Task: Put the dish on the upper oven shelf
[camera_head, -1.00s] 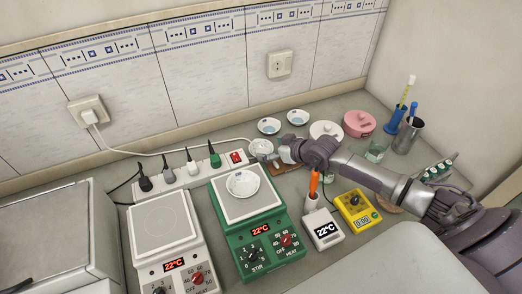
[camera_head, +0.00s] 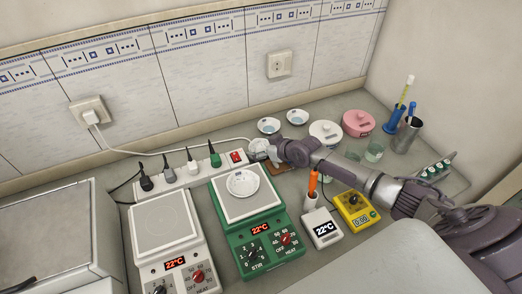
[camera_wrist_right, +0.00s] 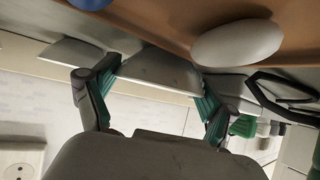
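My right gripper (camera_head: 258,151) is low over the bench behind the green hotplate, its arm coming from the right. In the right wrist view its two green-padded fingers (camera_wrist_right: 160,85) are wide apart, one on each side of a pale dish (camera_wrist_right: 160,68). I cannot tell whether the pads touch it. In the head view the gripper mostly hides this dish. Another white dish (camera_head: 243,184) sits on the green hotplate (camera_head: 247,207). Two more small dishes with pale blue contents (camera_head: 268,125) (camera_head: 297,117) stand near the wall. My left gripper is not in view. No oven shelf can be made out.
A white hotplate (camera_head: 160,222) stands left of the green one, and a metal-topped box (camera_head: 45,225) is at far left. A power strip (camera_head: 190,172) lies behind them. White (camera_head: 325,132) and pink (camera_head: 358,122) lidded pots, glassware and a yellow timer (camera_head: 356,209) crowd the right.

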